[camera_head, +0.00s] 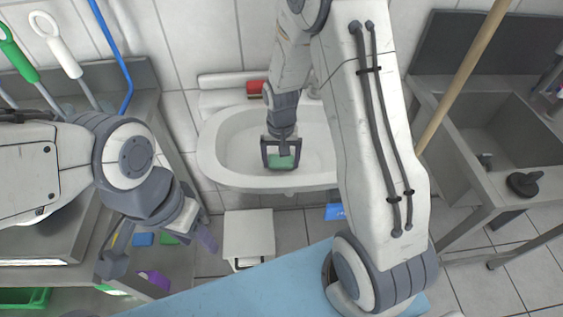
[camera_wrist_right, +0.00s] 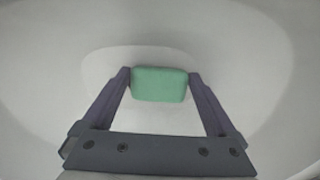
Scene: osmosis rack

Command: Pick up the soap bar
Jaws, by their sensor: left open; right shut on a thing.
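The green soap bar (camera_head: 281,162) is between the fingers of my right gripper (camera_head: 281,164), inside the white sink basin (camera_head: 222,150). In the right wrist view the soap bar (camera_wrist_right: 160,84) is a rounded green block, and the right gripper's fingertips (camera_wrist_right: 160,77) touch its two ends. The pale basin surface (camera_wrist_right: 262,92) lies behind it; I cannot tell whether the bar touches it. My left gripper (camera_head: 155,245) is open and empty at the lower left, away from the basin.
A red item (camera_head: 255,87) sits on the ledge behind the basin. A white bin (camera_head: 248,236) stands on the floor below it. A wooden pole (camera_head: 465,70) and a metal sink unit (camera_head: 502,135) are at the right. Brushes (camera_head: 55,45) hang at the left.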

